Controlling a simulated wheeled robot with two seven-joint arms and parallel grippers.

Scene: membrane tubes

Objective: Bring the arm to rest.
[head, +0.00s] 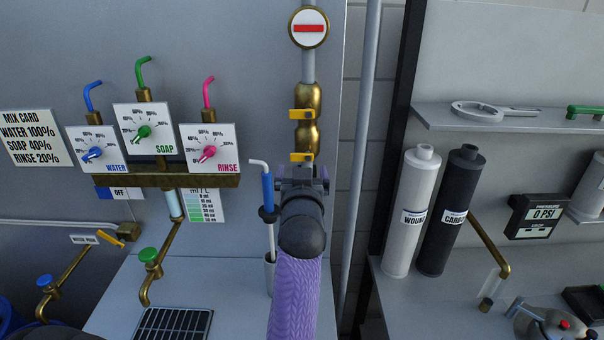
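One arm of mine, in a purple sleeve, rises from the bottom centre of the head view; I take it for the right one. Its dark gripper (303,172) is raised in front of the wall pipe, close below the lower yellow valve handle (301,157). I see it from behind, so its fingertips are hidden. I cannot tell whether it touches the valve or holds anything. My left gripper is not in view.
A blue-handled wand (267,192) stands close left of the arm. The mixing panel with the water (96,150), soap (146,130) and rinse (210,150) dials is further left. White (411,215) and black (447,215) cartridges stand on the right, below a shelf (470,120).

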